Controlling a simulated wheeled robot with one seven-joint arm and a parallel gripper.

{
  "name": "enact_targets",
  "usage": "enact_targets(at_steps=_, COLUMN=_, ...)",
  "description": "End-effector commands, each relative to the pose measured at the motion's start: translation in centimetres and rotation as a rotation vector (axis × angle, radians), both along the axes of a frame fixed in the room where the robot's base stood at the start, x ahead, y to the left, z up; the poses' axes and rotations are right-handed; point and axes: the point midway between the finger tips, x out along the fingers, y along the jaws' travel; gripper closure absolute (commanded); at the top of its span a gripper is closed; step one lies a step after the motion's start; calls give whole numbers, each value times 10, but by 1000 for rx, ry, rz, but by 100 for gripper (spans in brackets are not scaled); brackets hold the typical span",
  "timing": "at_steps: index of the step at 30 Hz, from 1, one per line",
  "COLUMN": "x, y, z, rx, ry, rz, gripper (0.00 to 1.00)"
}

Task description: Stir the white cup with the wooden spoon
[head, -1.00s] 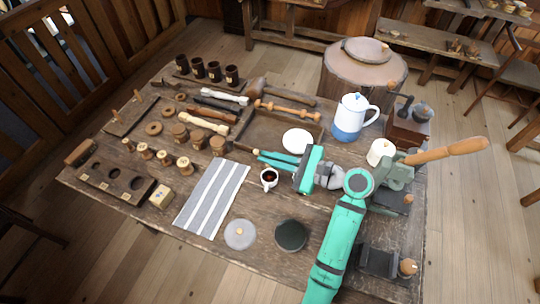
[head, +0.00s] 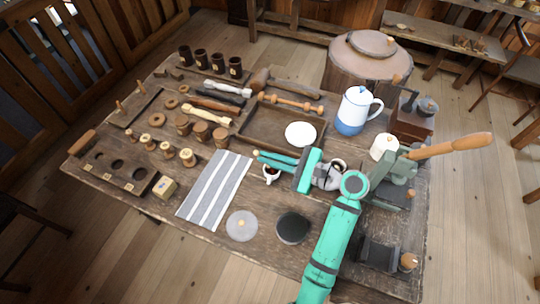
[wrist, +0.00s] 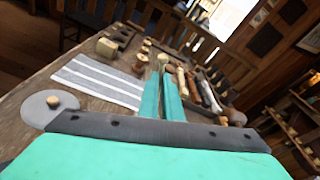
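The white cup (head: 266,178) holds dark liquid and stands on the table just right of the striped cloth in the head view. My gripper (head: 257,156) reaches in from the right, its green fingers above the cup and hiding part of it. A small light wooden end shows at the fingertips, also in the wrist view (wrist: 163,60). It looks like the wooden spoon (head: 255,152), with the fingers closed around it. The spoon's lower part is hidden, so I cannot tell how deep it sits in the cup.
The striped cloth (head: 215,190) lies left of the cup. A glass lid (head: 242,225) and a dark round dish (head: 293,227) lie in front. A white plate (head: 300,133) in a tray and a blue-white kettle (head: 353,113) stand behind. Wooden spools (head: 187,157) stand at the left.

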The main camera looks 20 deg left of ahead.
Motion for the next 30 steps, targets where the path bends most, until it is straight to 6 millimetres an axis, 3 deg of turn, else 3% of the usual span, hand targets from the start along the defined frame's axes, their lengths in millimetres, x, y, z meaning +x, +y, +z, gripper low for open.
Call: enact_targets(at_steps=30, x=6, y=-4, z=-32, rx=0, ry=1, rz=0, gripper=100)
